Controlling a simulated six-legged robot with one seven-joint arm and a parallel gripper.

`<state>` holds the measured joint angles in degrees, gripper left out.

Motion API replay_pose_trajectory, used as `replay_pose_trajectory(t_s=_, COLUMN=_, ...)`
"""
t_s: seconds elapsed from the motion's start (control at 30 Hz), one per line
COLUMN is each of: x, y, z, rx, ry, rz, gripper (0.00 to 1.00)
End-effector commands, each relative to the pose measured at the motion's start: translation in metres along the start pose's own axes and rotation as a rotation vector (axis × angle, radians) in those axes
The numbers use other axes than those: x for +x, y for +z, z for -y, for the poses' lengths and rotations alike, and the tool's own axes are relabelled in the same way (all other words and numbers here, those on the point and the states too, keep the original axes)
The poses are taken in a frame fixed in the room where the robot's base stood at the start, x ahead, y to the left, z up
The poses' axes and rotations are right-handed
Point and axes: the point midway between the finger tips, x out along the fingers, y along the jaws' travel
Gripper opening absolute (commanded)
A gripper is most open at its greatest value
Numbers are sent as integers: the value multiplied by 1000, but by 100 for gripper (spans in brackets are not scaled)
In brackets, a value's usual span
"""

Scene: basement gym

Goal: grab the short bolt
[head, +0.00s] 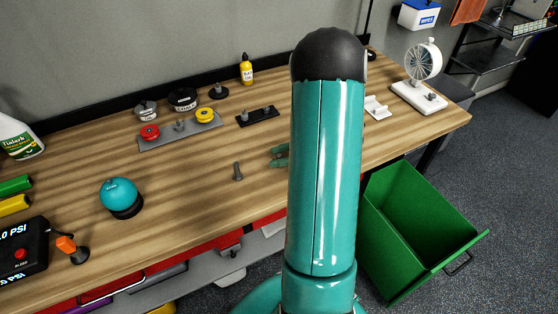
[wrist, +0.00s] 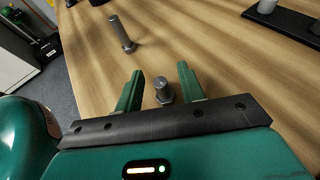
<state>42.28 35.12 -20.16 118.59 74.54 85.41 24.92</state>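The short bolt (wrist: 163,91) is grey and shows in the wrist view between the two green fingers of my gripper (wrist: 160,70). A gap shows on each side of it, so the fingers are open and not closed on it. Its lower end is partly hidden by the gripper's dark front edge. In the head view my gripper (head: 276,155) shows only as green fingertips left of my arm, and the short bolt is hidden. A longer grey bolt (wrist: 122,35) lies on the wood beyond the left finger; it also shows in the head view (head: 237,172).
The wooden bench (head: 200,200) is clear around the longer bolt. A black block with a peg (head: 258,116) and a grey rail with red and yellow knobs (head: 180,131) stand farther back. A teal dome (head: 119,194) stands left. A green bin (head: 420,225) is on the floor right.

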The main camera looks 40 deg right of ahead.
Motion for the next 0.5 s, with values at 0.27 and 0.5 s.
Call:
replay_pose_trajectory(t_s=0.27, x=3, y=0, z=0, rx=0, ry=-2, rz=-1, gripper=33)
replay_pose_trajectory(t_s=0.5, x=3, y=0, z=0, rx=1, ry=-2, rz=-1, gripper=0)
